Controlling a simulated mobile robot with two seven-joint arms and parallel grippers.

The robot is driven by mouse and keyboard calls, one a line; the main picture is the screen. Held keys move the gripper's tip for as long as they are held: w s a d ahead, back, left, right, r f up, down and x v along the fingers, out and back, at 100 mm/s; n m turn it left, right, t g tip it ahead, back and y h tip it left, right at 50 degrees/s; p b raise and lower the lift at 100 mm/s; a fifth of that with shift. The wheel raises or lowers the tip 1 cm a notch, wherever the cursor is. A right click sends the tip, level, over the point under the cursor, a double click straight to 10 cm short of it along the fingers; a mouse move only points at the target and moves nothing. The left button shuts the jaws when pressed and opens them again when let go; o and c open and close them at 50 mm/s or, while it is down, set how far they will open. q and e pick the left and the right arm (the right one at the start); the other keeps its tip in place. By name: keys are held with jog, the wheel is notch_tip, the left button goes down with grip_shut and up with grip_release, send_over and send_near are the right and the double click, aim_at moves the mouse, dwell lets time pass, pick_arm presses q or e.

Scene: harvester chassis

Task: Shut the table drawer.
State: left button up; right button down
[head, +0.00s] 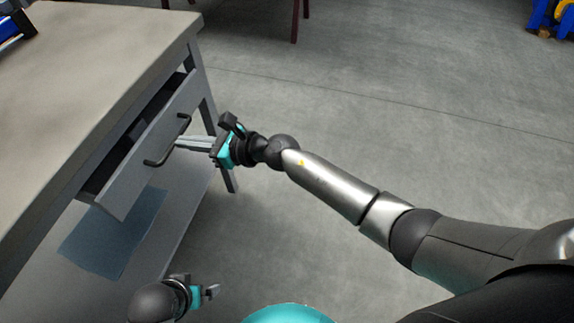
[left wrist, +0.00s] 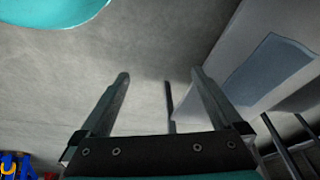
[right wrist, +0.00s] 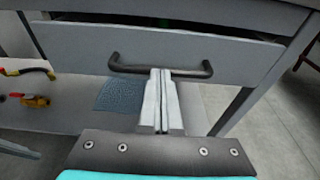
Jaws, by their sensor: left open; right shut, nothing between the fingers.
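The table drawer (head: 130,167) has a grey front with a black bar handle and stands partly pulled out below the table top (head: 85,75). A dark gap shows behind its front. In the right wrist view the drawer front (right wrist: 75,48) fills the upper part, with the handle (right wrist: 128,68) across its middle. My right gripper (head: 178,143) is shut and empty, with its fingertips at the handle; I cannot tell if they touch it. It also shows in the right wrist view (right wrist: 160,75). My left gripper (left wrist: 160,78) is open and empty, low in front of the table.
A blue sheet (head: 112,240) lies on the table's lower shelf. The right wrist view shows yellow and red tools (right wrist: 30,100) at the left.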

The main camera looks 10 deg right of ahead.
aim_at(161, 137)
pick_arm(q)
jog(key=shift+d+r, duration=0.15)
jog(key=shift+r, duration=0.5)
pick_arm(e)
jog(key=a, duration=0.1)
jog(key=w+a, duration=0.1)
jog(key=shift+w+a+r, duration=0.1)
jog(key=shift+w+a, duration=0.1)
jog(key=shift+a, duration=0.15)
jog(key=shift+r, duration=0.1)
jog(key=shift+d, duration=0.1)
